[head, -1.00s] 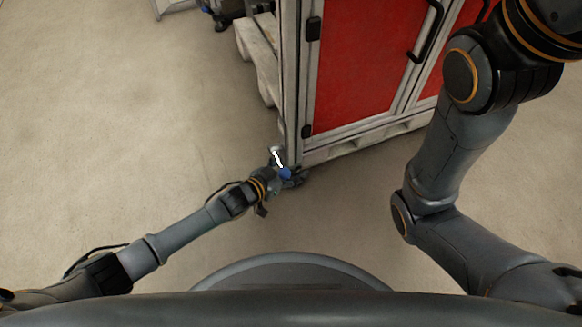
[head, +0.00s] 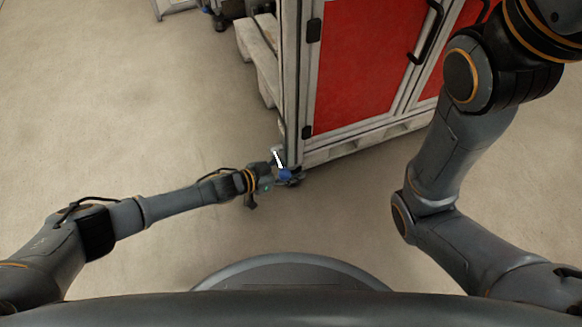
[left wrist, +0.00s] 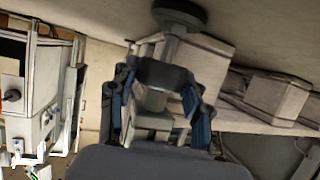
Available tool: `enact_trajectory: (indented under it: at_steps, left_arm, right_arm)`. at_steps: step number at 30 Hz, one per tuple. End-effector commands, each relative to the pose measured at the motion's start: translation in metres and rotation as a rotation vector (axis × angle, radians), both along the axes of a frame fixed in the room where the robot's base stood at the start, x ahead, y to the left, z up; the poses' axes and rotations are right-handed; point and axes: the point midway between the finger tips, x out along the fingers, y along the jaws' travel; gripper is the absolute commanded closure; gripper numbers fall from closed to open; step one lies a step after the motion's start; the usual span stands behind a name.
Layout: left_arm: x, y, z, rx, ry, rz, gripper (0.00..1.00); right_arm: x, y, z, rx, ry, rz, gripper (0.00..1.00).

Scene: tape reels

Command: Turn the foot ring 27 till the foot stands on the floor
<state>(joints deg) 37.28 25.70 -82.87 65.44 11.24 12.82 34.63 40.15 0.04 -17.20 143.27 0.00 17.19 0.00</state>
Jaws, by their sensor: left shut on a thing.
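The foot ring 27 (left wrist: 165,73) is a dark collar around the pale spindle of a levelling foot under the cabinet corner. My left gripper (left wrist: 156,92) has its two blue-padded fingers on either side of the ring and is shut on it. The foot's dark round pad (left wrist: 181,12) shows at the top of the left wrist view, against the floor; I cannot tell whether it touches. In the head view my left gripper (head: 284,173) is low at the cabinet's near corner and hides most of the foot. My right arm shows, but its gripper does not.
The white-framed cabinet (head: 291,90) with red doors (head: 365,60) stands right of centre. Pale pallet-like blocks (head: 256,60) lie along its left side. Another foot (head: 219,20) shows farther back. The floor (head: 120,110) to the left is clear.

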Motion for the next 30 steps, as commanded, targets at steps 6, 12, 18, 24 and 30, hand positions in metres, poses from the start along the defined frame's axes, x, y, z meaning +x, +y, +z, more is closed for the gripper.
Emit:
enact_trajectory:
  at_steps: [6, 12, 18, 24, 30]
  left_arm:
    - [-0.001, -0.002, 0.000, -0.003, 0.002, -0.006, 0.83]
    - [-0.001, -0.001, 0.000, -0.003, 0.003, -0.005, 0.33]
    - [-0.001, 0.000, 0.000, -0.001, 0.002, -0.003, 0.28]
    - [-0.002, 0.002, 0.001, 0.000, 0.002, -0.002, 0.28]
    - [-0.014, 0.023, 0.010, 0.001, 0.002, -0.003, 0.28]
  right_arm:
    - [0.000, 0.000, 0.000, 0.000, 0.001, 0.000, 1.00]
    - [0.000, 0.000, 0.000, 0.000, 0.001, -0.001, 1.00]
    - [0.001, 0.000, 0.000, 0.000, 0.001, 0.000, 1.00]
    - [0.002, 0.000, 0.000, 0.002, 0.007, 0.000, 1.00]
    - [0.001, 0.000, 0.000, 0.001, 0.003, 0.000, 1.00]
